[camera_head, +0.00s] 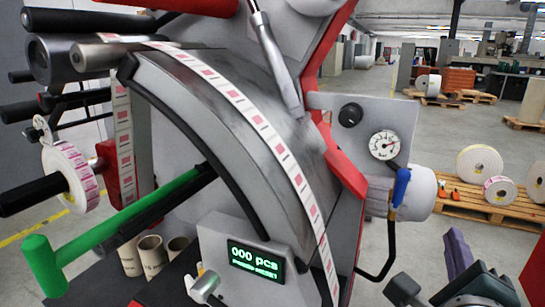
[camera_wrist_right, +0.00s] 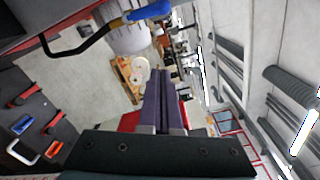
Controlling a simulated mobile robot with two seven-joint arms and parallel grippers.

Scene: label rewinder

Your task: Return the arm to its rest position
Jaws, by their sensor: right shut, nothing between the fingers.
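My right gripper (camera_head: 457,240) is low at the right edge of the machine in the head view, with its purple fingers pointing up. In the right wrist view its two purple fingers (camera_wrist_right: 160,80) lie together, shut and empty. It stands apart from the label rewinder (camera_head: 210,110), right of the blue valve handle (camera_head: 401,187). The valve handle also shows in the right wrist view (camera_wrist_right: 150,11). My left gripper is not in view.
A green lever (camera_head: 120,230) sticks out at the machine's left. The counter display (camera_head: 256,262) reads 000 pcs. A pressure gauge (camera_head: 384,145) is on the panel. A pallet (camera_head: 455,205) with label rolls stands behind on the right. Open floor lies between.

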